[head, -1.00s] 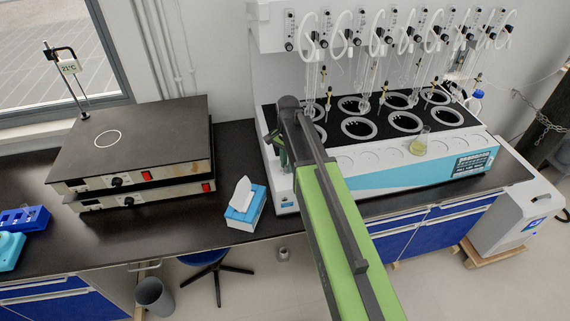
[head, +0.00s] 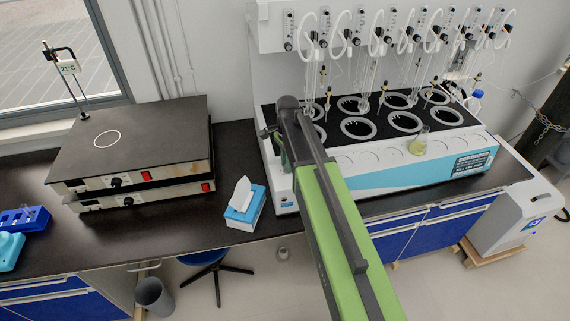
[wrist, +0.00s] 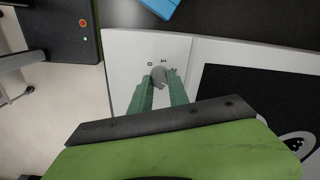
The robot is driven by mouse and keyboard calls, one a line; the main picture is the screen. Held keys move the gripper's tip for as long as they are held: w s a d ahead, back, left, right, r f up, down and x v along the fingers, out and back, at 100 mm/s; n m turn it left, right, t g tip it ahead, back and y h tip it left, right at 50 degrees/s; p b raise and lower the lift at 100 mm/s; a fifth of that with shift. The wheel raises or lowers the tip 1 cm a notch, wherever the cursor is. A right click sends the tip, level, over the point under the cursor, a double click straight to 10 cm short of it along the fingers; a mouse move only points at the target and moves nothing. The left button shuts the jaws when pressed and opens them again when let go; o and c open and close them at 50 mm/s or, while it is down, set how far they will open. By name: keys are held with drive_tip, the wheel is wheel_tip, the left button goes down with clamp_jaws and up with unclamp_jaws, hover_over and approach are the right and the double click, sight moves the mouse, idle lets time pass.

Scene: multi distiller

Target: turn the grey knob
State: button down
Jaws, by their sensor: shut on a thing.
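The grey knob (wrist: 158,72) sits on the white panel of the distiller (wrist: 120,72), with the marks 0 and 1 beside it, in the wrist view. My gripper (wrist: 161,82) has its two green fingers closed around the knob, one on each side. In the head view the distiller (head: 400,180) stands on the bench. There my gripper (head: 284,158) is at its front left corner, partly hidden by my own arm. The knob cannot be made out in the head view.
A blue tissue box (head: 245,207) stands on the bench left of the distiller. Two stacked hotplates (head: 135,150) are farther left. A flask (head: 419,141) with yellow liquid stands on the distiller. Dark bench top is clear between the hotplates and tissue box.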

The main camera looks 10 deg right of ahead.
drive_tip(key=shift+s+a, duration=0.1)
drive_tip(key=shift+a, duration=0.05)
drive_tip(key=c, duration=1.3)
unclamp_jaws()
drive_tip(key=shift+o, duration=0.2)
drive_tip(key=shift+r, duration=0.1)
wheel_tip(320, 180, up, 17)
drive_tip(key=p, duration=1.7)
drive_tip(key=shift+r, duration=0.15)
